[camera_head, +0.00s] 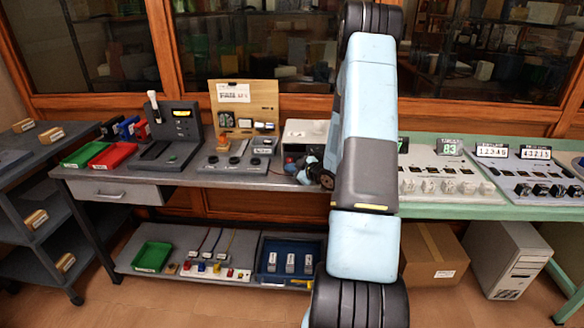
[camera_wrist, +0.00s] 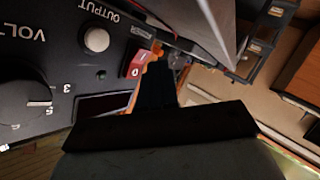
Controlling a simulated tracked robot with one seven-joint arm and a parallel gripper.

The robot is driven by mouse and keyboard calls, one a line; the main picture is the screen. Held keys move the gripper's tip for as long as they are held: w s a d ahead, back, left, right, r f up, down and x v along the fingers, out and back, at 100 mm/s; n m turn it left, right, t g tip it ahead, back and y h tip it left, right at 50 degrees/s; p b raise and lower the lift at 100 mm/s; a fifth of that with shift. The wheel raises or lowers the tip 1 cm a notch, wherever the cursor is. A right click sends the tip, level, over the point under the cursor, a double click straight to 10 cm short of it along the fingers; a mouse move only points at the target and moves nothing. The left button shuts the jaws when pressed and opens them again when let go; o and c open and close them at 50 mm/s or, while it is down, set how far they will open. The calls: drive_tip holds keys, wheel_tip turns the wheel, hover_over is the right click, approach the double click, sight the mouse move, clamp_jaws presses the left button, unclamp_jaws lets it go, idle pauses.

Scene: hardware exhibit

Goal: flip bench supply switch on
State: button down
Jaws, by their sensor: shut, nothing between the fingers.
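The bench supply (camera_head: 303,132) is a pale box at the back of the grey bench, its right side hidden behind my arm. In the wrist view its dark front panel (camera_wrist: 60,75) appears turned, with a VOLT knob (camera_wrist: 25,98), a round white knob or button (camera_wrist: 96,39) by the OUTPUT label, and a red switch (camera_wrist: 138,65) marked 0. My gripper (camera_wrist: 157,72) is shut and empty, its dark fingertips close to the right of the red switch. Whether they touch it I cannot tell. In the head view my arm hides much of the supply's surroundings.
Left on the grey bench (camera_head: 200,180) stand a dark lever stand (camera_head: 182,125), a panel with round knobs (camera_head: 238,155), and green (camera_head: 88,154) and red (camera_head: 113,155) trays. A green bench (camera_head: 440,210) with switch panels stands right. Lower shelf holds trays and cables.

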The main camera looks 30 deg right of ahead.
drive_tip(key=shift+w+d+f, duration=0.1)
drive_tip(key=shift+w+d, duration=0.1)
drive_tip(key=shift+w, duration=0.15)
drive_tip(key=shift+w+d+f, duration=0.1)
drive_tip(key=shift+w+d, duration=0.05)
drive_tip(key=shift+w, duration=0.1)
idle(0.7)
drive_tip(key=shift+s, duration=0.1)
drive_tip(key=shift+s+a+r, duration=0.3)
drive_tip(key=shift+s+a, duration=0.1)
drive_tip(key=shift+s, duration=0.1)
idle(0.4)
drive_tip(key=shift+s+a+r, duration=0.3)
drive_tip(key=shift+s+a, duration=0.15)
drive_tip(key=shift+s, duration=0.2)
drive_tip(key=shift+s+a+r, duration=0.25)
drive_tip(key=shift+s+a, duration=0.15)
drive_tip(key=shift+s, duration=0.25)
drive_tip(key=shift+s+a+r, duration=0.3)
drive_tip(key=shift+s+a, duration=0.15)
drive_tip(key=shift+s, duration=0.2)
